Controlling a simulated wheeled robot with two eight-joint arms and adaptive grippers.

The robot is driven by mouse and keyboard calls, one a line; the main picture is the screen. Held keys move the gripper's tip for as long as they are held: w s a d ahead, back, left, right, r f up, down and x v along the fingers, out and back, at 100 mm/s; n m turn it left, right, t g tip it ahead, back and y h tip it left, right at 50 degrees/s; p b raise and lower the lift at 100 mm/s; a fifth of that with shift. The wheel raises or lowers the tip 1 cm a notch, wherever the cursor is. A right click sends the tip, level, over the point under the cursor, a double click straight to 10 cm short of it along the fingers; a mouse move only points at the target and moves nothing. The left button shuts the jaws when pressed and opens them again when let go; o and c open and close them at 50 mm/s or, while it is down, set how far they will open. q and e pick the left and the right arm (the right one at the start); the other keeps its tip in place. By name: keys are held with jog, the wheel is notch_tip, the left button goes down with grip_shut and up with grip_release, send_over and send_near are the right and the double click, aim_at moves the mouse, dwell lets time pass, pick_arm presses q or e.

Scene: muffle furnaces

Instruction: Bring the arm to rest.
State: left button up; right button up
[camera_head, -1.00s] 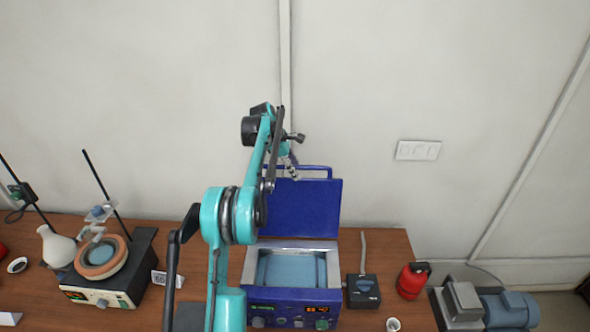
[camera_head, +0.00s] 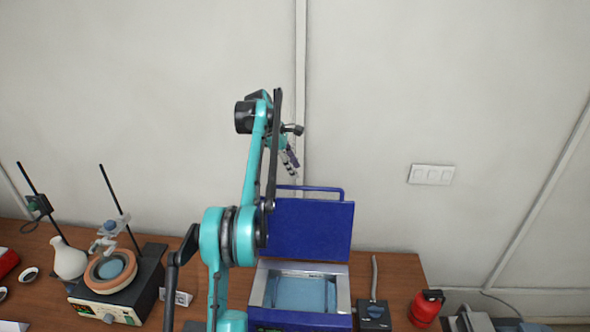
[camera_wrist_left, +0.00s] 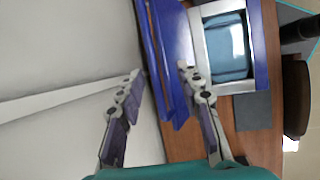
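My left arm rises through the middle of the head view. Its left gripper (camera_head: 290,163) hangs near the wall, above the raised blue lid of a water-bath-like box (camera_head: 306,228). In the left wrist view the two fingers of the gripper (camera_wrist_left: 160,73) are spread apart, with nothing held between them. The blue lid (camera_wrist_left: 162,50) shows behind the gap between the fingers, and the open basin (camera_wrist_left: 228,48) lies beyond it. Whether a finger touches the lid is hard to tell, but in the head view they look apart. My right gripper is not in view.
The blue box stands on a brown table (camera_head: 395,272). A heater with a ring bowl (camera_head: 110,275), a white flask (camera_head: 68,260) and stand rods are at the left. A small black device (camera_head: 373,314) and a red bottle (camera_head: 426,308) are at the right. The wall is close behind.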

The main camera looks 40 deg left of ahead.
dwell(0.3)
pick_arm(q)
jog(key=s+d+f+m+y+b, duration=0.1)
jog(key=s+d+f+m+b, duration=0.35)
jog(key=d, duration=0.25)
jog(key=s+d+f+m+t+b, duration=0.1)
jog(key=s+d+f+m+b, duration=0.2)
jog(key=d+b, duration=0.35)
jog(key=s+d+f+m+y+b, duration=0.1)
jog(key=s+d+f+m+b, duration=0.25)
jog(key=d, duration=0.55)
jog(key=s+d+f+m+b, duration=0.3)
jog(key=s+f, duration=0.3)
jog(key=f, duration=0.2)
jog(key=s+d+f+m+t+b, duration=0.1)
jog(key=s+d+f+m+b, duration=0.3)
jog(key=s+f, duration=0.3)
jog(key=s+d+f+m+t+b, duration=0.1)
jog(key=s+d+f+m+b, duration=0.3)
jog(key=f, duration=0.7)
jog(key=s+m, duration=0.2)
jog(key=shift+s+d+y, duration=0.3)
jog(key=shift+s+y, duration=0.1)
